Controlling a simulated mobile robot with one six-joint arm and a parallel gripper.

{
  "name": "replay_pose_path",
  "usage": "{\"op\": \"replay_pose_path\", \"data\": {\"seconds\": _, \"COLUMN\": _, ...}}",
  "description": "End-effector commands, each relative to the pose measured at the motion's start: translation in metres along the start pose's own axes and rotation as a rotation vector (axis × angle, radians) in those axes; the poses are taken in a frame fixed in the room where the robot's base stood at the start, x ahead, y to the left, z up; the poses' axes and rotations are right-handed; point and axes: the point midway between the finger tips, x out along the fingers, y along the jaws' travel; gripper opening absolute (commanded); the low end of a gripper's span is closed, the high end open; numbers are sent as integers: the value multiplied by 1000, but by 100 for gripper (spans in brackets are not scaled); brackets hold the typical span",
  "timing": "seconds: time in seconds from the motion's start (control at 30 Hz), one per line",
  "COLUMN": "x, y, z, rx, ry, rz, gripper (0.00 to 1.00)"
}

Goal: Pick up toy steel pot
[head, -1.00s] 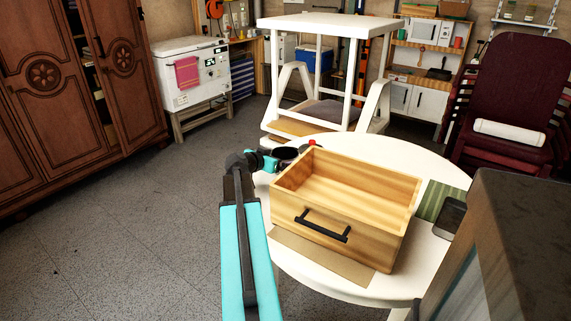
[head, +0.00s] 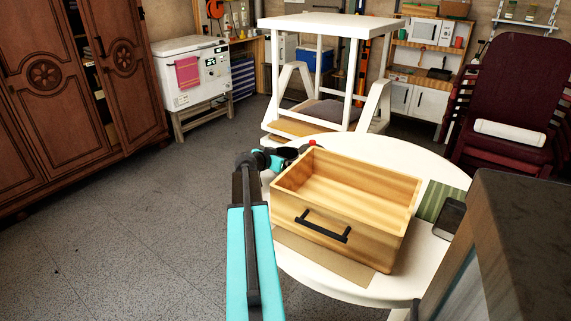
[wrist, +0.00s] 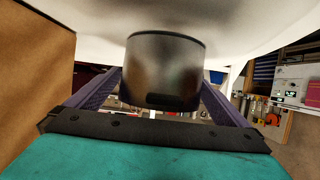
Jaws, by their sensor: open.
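The toy steel pot (wrist: 165,68) is a dark grey metal cylinder in the wrist view. It stands against the white table surface, which fills the top of that view. My gripper (wrist: 160,88) is open, with one purple finger on each side of the pot. I cannot tell whether the fingers touch it. In the head view the pot (head: 291,153) is small and dark at the table's far left edge, partly hidden by my arm and gripper.
A wooden drawer box (head: 340,205) with a black handle stands close to the right of my gripper on the round white table (head: 440,173). A small red thing (head: 312,142) lies behind the pot. A green striped mat (head: 437,200) is at right.

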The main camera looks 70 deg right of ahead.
Motion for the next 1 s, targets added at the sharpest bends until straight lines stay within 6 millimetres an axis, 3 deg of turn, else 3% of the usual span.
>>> {"op": "replay_pose_path", "data": {"seconds": 0.3, "x": 28, "y": -1, "z": 0, "rx": 0, "ry": 0, "rz": 1, "gripper": 100}}
{"op": "replay_pose_path", "data": {"seconds": 0.9, "x": 30, "y": 0, "z": 0, "rx": 0, "ry": 0, "rz": 1, "gripper": 100}}
{"op": "replay_pose_path", "data": {"seconds": 1.0, "x": 30, "y": 0, "z": 0, "rx": 0, "ry": 0, "rz": 1, "gripper": 83}}
